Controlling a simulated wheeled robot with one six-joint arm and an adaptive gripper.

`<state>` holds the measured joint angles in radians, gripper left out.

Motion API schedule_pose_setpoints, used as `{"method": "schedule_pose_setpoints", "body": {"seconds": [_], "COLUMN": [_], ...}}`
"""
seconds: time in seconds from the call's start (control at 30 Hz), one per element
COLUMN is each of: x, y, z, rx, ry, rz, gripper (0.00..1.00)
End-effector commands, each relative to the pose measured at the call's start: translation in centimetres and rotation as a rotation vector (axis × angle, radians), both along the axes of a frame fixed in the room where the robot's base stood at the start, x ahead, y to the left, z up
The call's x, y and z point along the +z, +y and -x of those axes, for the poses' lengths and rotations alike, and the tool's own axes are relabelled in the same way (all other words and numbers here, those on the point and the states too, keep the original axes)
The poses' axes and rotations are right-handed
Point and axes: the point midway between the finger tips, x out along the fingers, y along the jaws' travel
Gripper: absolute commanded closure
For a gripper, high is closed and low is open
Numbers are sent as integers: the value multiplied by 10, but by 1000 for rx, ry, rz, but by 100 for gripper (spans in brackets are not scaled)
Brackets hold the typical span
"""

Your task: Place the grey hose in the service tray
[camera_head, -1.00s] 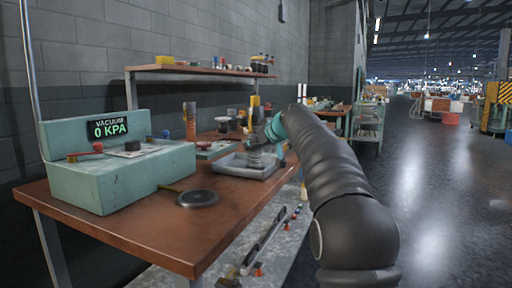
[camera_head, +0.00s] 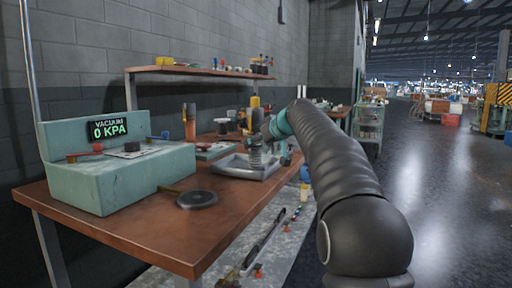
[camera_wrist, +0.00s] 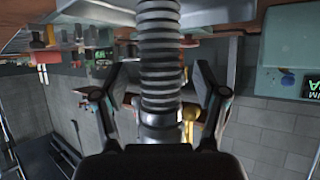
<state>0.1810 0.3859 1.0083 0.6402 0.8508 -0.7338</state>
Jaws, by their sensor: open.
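The grey hose (camera_head: 255,153) is a ribbed grey cylinder. In the head view it stands roughly upright at the service tray (camera_head: 227,169), a shallow grey tray on the brown bench. Whether its lower end touches the tray floor is hard to see. My gripper (camera_head: 269,130) is at the hose's upper part, partly hidden by my wrist. In the wrist view the hose (camera_wrist: 160,60) runs between the two black fingers of my gripper (camera_wrist: 160,97). The fingers are spread, with a visible gap on each side of the hose.
A green vacuum unit (camera_head: 120,178) reading 0 KPA stands at the bench's left. A dark round disc (camera_head: 197,199) lies in front of it. An orange-brown cylinder (camera_head: 190,122) and other small items stand behind the tray. A shelf (camera_head: 200,70) runs along the wall.

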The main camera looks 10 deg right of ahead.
Motion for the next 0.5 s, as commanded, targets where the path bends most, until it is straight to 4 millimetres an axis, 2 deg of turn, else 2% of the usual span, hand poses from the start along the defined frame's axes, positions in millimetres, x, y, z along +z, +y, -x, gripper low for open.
{"method": "schedule_pose_setpoints", "body": {"seconds": [0.3, 0.5], "x": [29, 41], "y": [-20, -28], "z": [53, 72], "rx": [-2, -1], "ry": [0, 0], "rz": [1, 0], "gripper": [28, 28]}}
